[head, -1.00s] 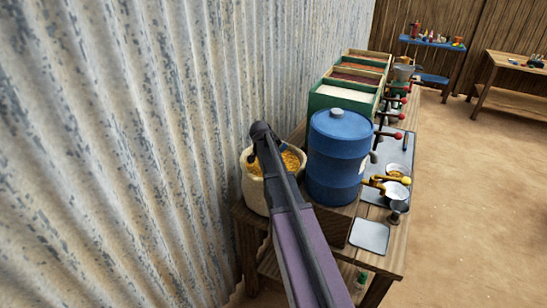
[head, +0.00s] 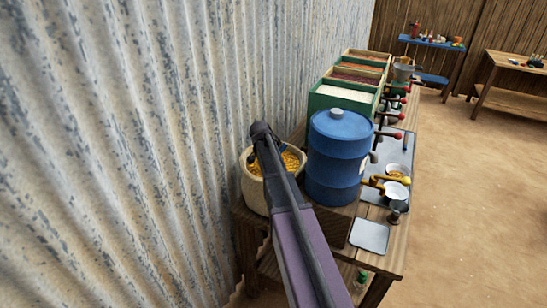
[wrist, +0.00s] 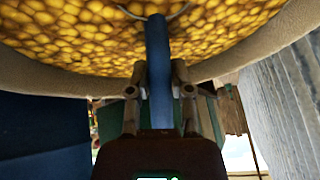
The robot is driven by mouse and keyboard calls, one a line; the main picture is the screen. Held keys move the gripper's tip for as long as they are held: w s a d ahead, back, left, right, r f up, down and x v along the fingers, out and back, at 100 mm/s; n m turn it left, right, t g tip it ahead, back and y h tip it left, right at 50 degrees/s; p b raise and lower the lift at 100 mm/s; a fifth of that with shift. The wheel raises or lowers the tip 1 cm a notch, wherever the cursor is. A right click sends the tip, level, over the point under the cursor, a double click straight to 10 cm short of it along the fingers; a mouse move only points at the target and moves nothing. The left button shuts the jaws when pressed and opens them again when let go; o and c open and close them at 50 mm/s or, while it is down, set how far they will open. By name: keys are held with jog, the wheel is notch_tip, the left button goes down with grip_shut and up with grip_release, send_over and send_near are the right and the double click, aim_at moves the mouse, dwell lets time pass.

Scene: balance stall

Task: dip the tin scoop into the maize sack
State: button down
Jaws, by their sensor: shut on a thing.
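The maize sack (head: 253,194) is cream with a rolled rim and stands at the table's left end by the metal wall. It is full of yellow maize, which fills the top of the wrist view (wrist: 60,35). My gripper (wrist: 160,92) is shut on the blue handle of the tin scoop (wrist: 158,60), over the sack's rim. The scoop's far end is at the maize; only a thin curved metal edge shows there, and the rest looks buried or out of view. In the head view my arm hides most of the gripper and scoop.
A blue drum (head: 336,165) stands close to the right of the sack. Behind it are green-edged bins (head: 346,95). The corrugated wall (head: 130,150) is close on the left. A grey tray (head: 369,236) lies at the table's front.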

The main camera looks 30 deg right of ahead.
jog(key=shift+r, duration=0.1)
jog(key=shift+r+p, duration=0.25)
jog(key=shift+p, duration=0.15)
jog(key=shift+r, duration=0.3)
jog(key=shift+r+p, duration=1.35)
jog(key=shift+p, duration=0.3)
jog(key=shift+w+d+r+p, duration=0.1)
jog(key=shift+d+r+p, duration=0.3)
jog(key=shift+r+p, duration=0.35)
jog(key=shift+d+r+p, duration=0.4)
jog(key=shift+r+p, duration=0.25)
jog(key=shift+r, duration=0.2)
jog(key=shift+d, duration=0.15)
